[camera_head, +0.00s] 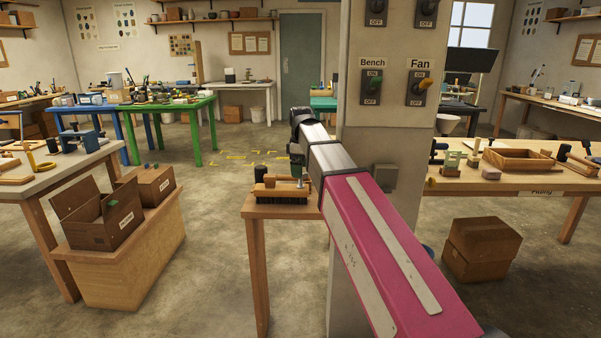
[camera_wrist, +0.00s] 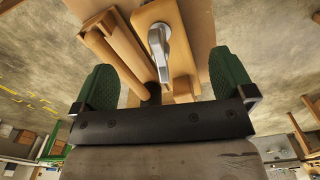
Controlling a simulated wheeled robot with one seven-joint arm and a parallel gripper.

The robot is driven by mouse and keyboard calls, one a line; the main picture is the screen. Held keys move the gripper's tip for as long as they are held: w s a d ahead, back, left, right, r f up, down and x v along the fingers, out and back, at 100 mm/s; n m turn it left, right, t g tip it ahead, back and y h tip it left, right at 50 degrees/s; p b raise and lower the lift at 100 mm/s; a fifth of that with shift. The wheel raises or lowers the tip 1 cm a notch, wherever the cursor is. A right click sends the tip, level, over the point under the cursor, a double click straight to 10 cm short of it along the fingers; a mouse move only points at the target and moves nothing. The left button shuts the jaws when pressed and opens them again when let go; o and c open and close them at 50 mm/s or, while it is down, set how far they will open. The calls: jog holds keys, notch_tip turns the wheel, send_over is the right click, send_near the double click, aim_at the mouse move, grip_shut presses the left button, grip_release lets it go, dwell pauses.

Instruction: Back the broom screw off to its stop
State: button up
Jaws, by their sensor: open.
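The broom head (camera_head: 282,187), a wooden block with dark bristles, lies on a small wooden stand (camera_head: 262,212) in the head view. A shiny metal screw (camera_head: 300,183) stands up at its right end. In the wrist view, the screw's grey metal handle (camera_wrist: 158,42) sits over a wooden block (camera_wrist: 178,62), with a round wooden bar slanting beside it. My gripper (camera_wrist: 164,65) is open, its green fingers apart to the left and right of the handle's lower end. I see no finger touching the handle. In the head view my arm hides most of the gripper.
A pillar with Bench (camera_head: 372,87) and Fan (camera_head: 418,88) switches rises just behind the stand. A workbench (camera_head: 470,185) stands right, with stacked cardboard boxes (camera_head: 482,248) on the floor. Open cartons (camera_head: 100,220) sit on a wooden box at left. Floor between is clear.

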jog(key=shift+r, duration=2.5)
